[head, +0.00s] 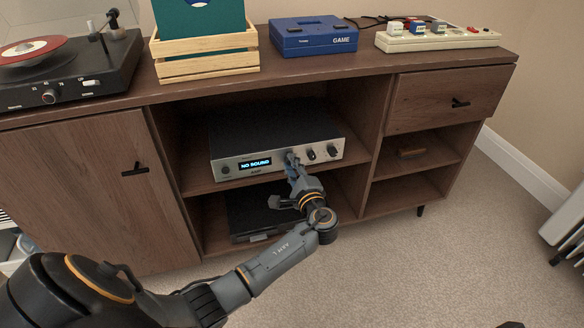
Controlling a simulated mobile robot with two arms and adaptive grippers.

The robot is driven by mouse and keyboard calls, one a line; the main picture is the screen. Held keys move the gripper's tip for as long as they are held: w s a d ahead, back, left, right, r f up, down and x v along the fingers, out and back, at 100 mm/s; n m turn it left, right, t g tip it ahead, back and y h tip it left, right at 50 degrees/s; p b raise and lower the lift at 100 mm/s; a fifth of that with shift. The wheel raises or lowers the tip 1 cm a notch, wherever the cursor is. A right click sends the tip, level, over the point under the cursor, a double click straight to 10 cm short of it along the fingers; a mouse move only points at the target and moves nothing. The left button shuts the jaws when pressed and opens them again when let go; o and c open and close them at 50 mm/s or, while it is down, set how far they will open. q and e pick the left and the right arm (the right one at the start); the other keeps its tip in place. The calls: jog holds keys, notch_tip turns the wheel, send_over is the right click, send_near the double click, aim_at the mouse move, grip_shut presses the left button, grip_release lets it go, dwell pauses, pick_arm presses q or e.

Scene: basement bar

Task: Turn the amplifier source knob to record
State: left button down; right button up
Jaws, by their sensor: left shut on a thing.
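The amplifier (226,170) sits on the middle open shelf of the wooden cabinet. It has a silver front and a dark top. Its lit display (255,164) reads "NO SOUND". A small button or knob (226,171) is at the left of the front, and two dark knobs, one (311,155) and another (332,151), show to the right of my gripper. My left gripper (291,160) is at the front panel, just right of the display, shut on a knob there. The gripper's fingers hide that knob and its markings.
A black device (240,222) lies on the shelf below, partly behind my left arm. A turntable (65,75), a wooden record crate (205,68), a blue game console (315,38) and a pale switch box (440,40) stand on the cabinet top (370,68). Carpet lies in front.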

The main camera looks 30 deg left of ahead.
pick_arm(q)
jog(key=shift+s+n+b, duration=0.1)
jog(key=shift+n+b, duration=1.55)
jog(key=shift+n, duration=1.85)
jog(key=c, duration=1.2)
grip_release()
